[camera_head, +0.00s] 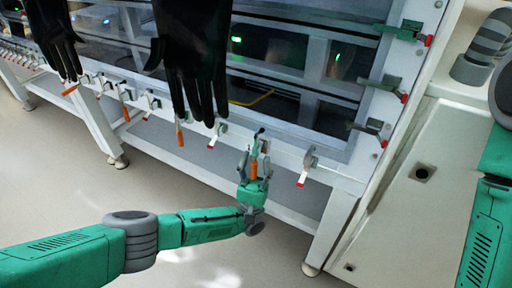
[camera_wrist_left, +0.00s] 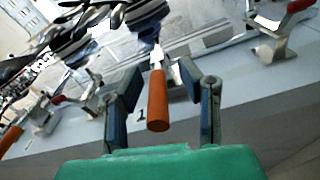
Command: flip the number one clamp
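The number one clamp has an orange handle (camera_head: 253,168) and sits on the white rail of the glovebox. In the left wrist view its orange handle (camera_wrist_left: 158,100) points toward the camera, with a printed "1" beside it. My left gripper (camera_head: 255,160) is at this clamp, and its fingers stand on either side of the handle. In the left wrist view the gripper (camera_wrist_left: 158,72) is open, with a gap between each finger and the handle. Part of the clamp is hidden by the fingers in the head view. My right gripper is out of view.
A clamp with a red-tipped white handle (camera_head: 303,178) is just right on the rail. More orange-handled clamps (camera_head: 180,134) line the rail to the left. Black gloves (camera_head: 195,60) hang above the rail. Green clamps (camera_head: 383,86) are on the window's right frame. The floor in front is clear.

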